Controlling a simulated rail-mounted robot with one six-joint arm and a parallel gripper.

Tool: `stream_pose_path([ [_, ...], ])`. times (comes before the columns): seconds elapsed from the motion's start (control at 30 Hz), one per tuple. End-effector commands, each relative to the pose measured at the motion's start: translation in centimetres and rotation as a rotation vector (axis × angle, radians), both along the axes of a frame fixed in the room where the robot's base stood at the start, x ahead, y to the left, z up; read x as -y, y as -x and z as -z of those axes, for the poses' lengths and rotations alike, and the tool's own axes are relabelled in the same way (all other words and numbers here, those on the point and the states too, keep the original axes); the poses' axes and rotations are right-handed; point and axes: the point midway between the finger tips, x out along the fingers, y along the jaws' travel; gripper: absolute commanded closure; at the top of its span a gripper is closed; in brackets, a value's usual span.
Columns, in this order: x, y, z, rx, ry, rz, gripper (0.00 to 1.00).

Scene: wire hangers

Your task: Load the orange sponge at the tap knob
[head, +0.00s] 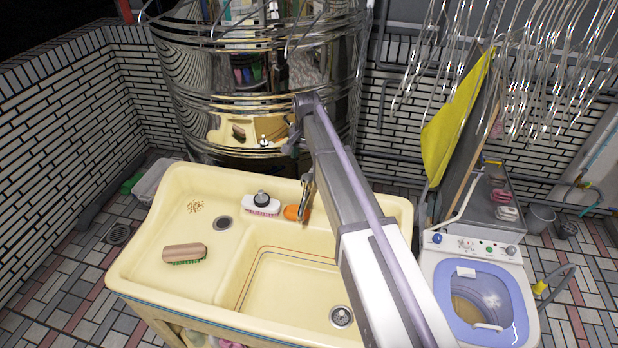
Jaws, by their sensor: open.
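The orange sponge (291,212) lies on the back ledge of the cream sink, just left of the tap (307,187). The tap is metal and stands at the sink's back edge, close to my arm. The tap knob is too small to make out clearly. My gripper (290,150) is small in the head view, at the far end of my arm, in front of the shiny metal tank. It appears above and behind the sponge in the picture, apart from it, open, with nothing seen in it. Its fingers are hard to make out.
The metal tank (330,75) stands close behind. A washing machine (432,262) with a yellow cloth (455,120) is at right. Wire hangers (560,65) hang at upper right.

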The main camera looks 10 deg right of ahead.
Motion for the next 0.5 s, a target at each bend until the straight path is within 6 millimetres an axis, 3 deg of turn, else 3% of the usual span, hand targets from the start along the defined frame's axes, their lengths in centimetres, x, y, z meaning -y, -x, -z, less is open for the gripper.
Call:
stream_pose_path([
  [0.17, 0.0, 0.2, 1.2, 0.0, 0.0, -0.002, 0.24],
  [0.5, 0.0, 0.3, 8.8, 0.0, 0.0, -0.003, 0.24],
])
